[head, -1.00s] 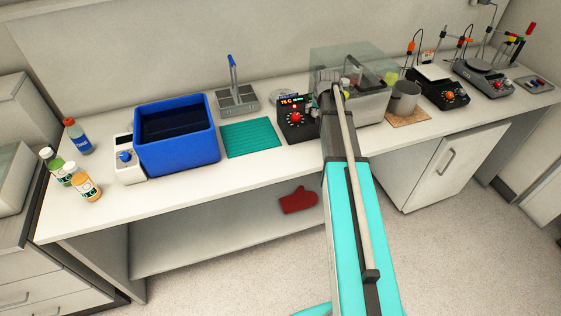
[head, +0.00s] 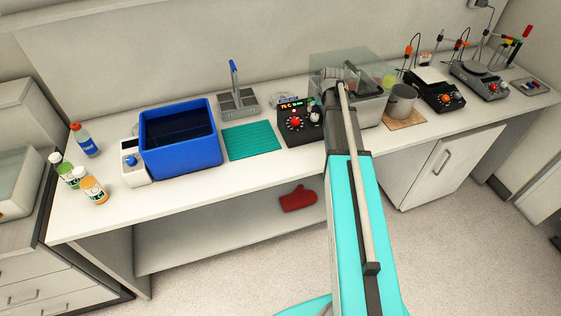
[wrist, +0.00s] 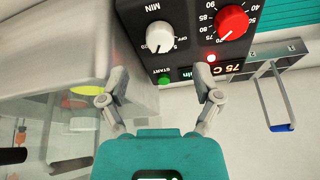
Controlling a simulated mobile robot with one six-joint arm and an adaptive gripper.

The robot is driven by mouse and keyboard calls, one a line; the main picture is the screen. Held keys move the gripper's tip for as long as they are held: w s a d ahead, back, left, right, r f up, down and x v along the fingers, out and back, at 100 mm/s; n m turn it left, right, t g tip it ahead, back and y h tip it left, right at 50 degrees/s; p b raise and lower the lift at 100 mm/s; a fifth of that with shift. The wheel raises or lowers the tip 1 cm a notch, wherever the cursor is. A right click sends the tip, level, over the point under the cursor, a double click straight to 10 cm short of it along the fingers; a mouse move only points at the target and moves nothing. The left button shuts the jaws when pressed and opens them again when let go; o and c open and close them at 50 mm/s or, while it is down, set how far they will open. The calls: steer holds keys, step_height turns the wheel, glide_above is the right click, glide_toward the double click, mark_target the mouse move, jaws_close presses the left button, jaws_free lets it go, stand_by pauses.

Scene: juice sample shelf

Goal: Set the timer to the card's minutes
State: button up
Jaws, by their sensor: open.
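A black control box (head: 288,133) stands at the back middle of the bench, with a lit display reading 75 C in the head view. In the wrist view its white MIN knob (wrist: 160,37), red temperature knob (wrist: 232,22) and green START button (wrist: 165,80) show upside down. My gripper (wrist: 160,85) is open and empty, with its fingers apart just in front of the box face. The START button shows between the fingertips, and the white knob lies just beyond them. The minutes on the display are partly hidden. I cannot make out a card with minutes.
A clear-lidded water bath (head: 368,107) stands right of the box. A teal mat (head: 252,141) and a blue tub (head: 182,155) lie left. A metal rack (head: 238,103) with a blue-tipped handle stands behind the mat. My arm covers part of the bench front.

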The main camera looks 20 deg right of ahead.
steer(key=shift+p+v, duration=3.45)
steer(key=shift+v, duration=0.65)
steer(key=s+a+f+g+b, duration=0.2)
steer(key=s+a+f+b, duration=0.2)
steer(key=s+a, duration=0.4)
steer(key=s+a+f+n+g+b, duration=0.1)
steer(key=s+a+f+b, duration=0.3)
steer(key=s+a, duration=0.5)
steer(key=shift+s+a+f+n+g+b, duration=0.5)
steer(key=shift+a+f, duration=0.55)
steer(key=shift+a, duration=1.05)
steer(key=shift+w, duration=0.15)
steer(key=shift+s+a+f+g+b, duration=0.15)
steer(key=shift+s+a+f+b, duration=0.1)
steer(key=shift+s+a, duration=0.25)
steer(key=shift+s+a+f+g+b, duration=0.15)
steer(key=shift+s+a+f, duration=0.15)
steer(key=shift+s, duration=0.4)
